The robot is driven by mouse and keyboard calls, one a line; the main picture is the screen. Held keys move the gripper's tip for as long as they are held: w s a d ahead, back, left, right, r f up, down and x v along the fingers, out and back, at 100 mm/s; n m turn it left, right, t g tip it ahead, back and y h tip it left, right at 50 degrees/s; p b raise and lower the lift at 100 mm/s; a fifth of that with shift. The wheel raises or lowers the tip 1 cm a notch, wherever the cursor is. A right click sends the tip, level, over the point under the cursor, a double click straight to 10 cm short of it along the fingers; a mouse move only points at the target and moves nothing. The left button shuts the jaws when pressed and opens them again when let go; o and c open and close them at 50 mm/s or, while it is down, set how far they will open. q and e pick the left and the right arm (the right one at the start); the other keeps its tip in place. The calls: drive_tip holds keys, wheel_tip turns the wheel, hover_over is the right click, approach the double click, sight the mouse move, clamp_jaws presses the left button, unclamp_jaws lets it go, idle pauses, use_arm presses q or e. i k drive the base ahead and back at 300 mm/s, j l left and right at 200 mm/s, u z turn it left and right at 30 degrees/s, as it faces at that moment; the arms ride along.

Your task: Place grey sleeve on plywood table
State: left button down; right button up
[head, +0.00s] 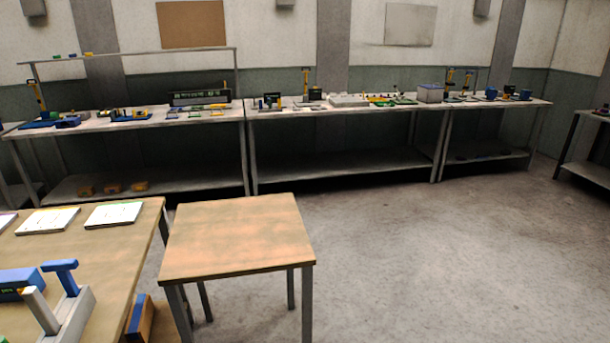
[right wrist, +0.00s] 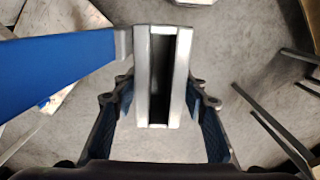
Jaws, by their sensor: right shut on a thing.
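The grey sleeve (right wrist: 183,80) is a hollow, rectangular light-grey piece with a dark slot-like opening, seen in the right wrist view. My right gripper (right wrist: 160,103) is shut on it, with one dark finger on each side. The floor shows around and below the sleeve. The plywood table (head: 238,235) is the small square wooden-topped table in the middle of the head view, and its top is bare. Neither gripper shows in the head view, and my left gripper is in neither view.
A wooden bench (head: 140,225) stands close left of the plywood table, with white cards (head: 113,214) and a grey fixture with a blue handle (head: 61,266). A blue bar (right wrist: 60,67) reaches the sleeve's left side. Loaded workbenches line the back wall. The floor at right is clear.

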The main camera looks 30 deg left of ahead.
sight(249, 227)
drive_tip(key=i+j+u, duration=0.2)
drive_tip(key=u, duration=0.2)
drive_tip(key=i+u, duration=0.7)
drive_tip(key=u, duration=0.15)
drive_tip(key=i+u, duration=0.3)
drive_tip(key=u, duration=0.15)
drive_tip(key=i+u, duration=0.35)
drive_tip(key=i, duration=0.8)
drive_tip(key=j, duration=0.1)
